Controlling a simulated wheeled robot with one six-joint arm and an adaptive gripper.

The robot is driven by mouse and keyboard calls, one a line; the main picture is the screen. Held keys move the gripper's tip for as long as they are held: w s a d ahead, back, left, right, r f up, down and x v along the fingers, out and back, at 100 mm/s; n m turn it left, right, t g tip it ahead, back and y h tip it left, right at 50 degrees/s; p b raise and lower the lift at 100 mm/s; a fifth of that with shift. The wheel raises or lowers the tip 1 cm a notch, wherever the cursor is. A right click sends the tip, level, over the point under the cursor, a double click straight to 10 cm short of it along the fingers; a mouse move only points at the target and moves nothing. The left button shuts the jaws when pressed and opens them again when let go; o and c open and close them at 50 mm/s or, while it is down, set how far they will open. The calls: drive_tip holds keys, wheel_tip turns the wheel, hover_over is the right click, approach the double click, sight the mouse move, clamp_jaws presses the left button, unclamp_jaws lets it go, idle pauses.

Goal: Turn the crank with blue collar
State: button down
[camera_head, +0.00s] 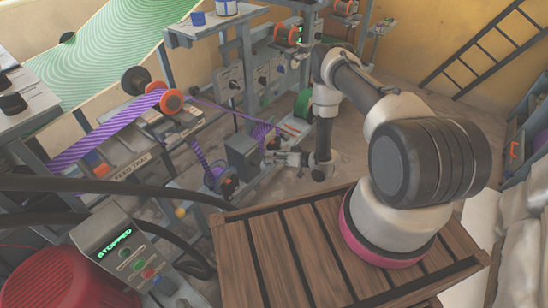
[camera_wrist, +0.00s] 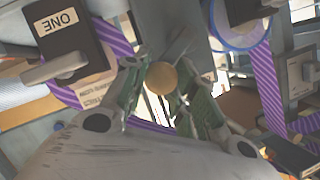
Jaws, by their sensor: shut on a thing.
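My gripper (camera_head: 284,158) is at the side of the press in the head view, at the end of my arm beside a grey box. In the wrist view my gripper (camera_wrist: 160,92) has its two green-padded fingers closed around a round tan knob (camera_wrist: 161,78). A grey bar (camera_wrist: 178,45) shows behind the knob, seemingly the crank's arm. I cannot make out a blue collar on it; the fingers and knob cover part of it. A blue-rimmed ring (camera_wrist: 240,40) is at the upper right of the wrist view, apart from the fingers.
A dark block labelled ONE with a grey lever (camera_wrist: 52,68) is left of the fingers. Purple striped web (camera_wrist: 268,85) runs close on the right. In the head view, a panel reads STOPPED (camera_head: 115,245) and a wooden platform (camera_head: 290,250) lies in front.

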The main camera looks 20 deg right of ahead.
drive_tip(key=shift+w+d+f+m+y, duration=0.1)
drive_tip(key=shift+d+f+m+y, duration=0.1)
drive_tip(key=shift+f+m+y, duration=0.25)
drive_tip(key=shift+w+d+f+m+y, duration=0.1)
drive_tip(key=shift+d+f+m+y, duration=0.15)
drive_tip(key=shift+m, duration=0.4)
drive_tip(key=shift+s+a+f+m+y, duration=0.1)
drive_tip(key=shift+f+m+y, duration=0.45)
drive_tip(key=shift+f+m, duration=0.55)
drive_tip(key=shift+w+a+f+m+y, duration=0.1)
drive_tip(key=shift+f+m+y, duration=0.55)
drive_tip(key=shift+m, duration=0.85)
drive_tip(key=shift+s+f+m+y, duration=0.1)
drive_tip(key=shift+f+m+y, duration=0.4)
drive_tip(key=shift+f+m, duration=0.6)
drive_tip(key=shift+r+m, duration=0.15)
drive_tip(key=shift+m, duration=0.15)
drive_tip(key=c, duration=1.1)
unclamp_jaws()
drive_tip(key=shift+c, duration=0.2)
drive_tip(key=v, duration=1.2)
